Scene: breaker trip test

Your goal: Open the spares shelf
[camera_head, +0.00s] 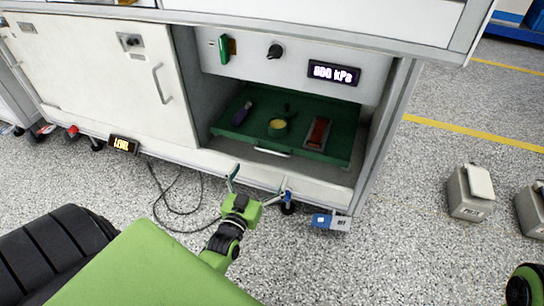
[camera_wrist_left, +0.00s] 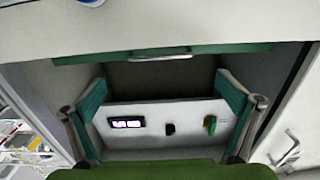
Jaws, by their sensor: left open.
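The spares shelf is a dark green tray (camera_head: 225,126) in the open bay of the white cabinet, with a pale bar handle (camera_head: 272,152) on its front edge. The tray seems to lie inside the bay. In the left wrist view, which looks upside down, the shelf's green front edge (camera_wrist_left: 100,58) and handle (camera_wrist_left: 174,54) show near the top. My left gripper (camera_head: 259,183) is open and empty, in front of and below the handle and apart from it. Its fingers stand wide at both sides in the wrist view (camera_wrist_left: 163,95). My right gripper does not show.
The tray carries a purple item (camera_head: 242,114), a round yellow-topped item (camera_head: 277,125) and a red item (camera_head: 318,131). Above are a green switch (camera_head: 226,48), a black knob (camera_head: 274,51) and a display (camera_head: 334,73). A closed door (camera_head: 110,80) stands left. Grey blocks (camera_head: 470,192) stand right.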

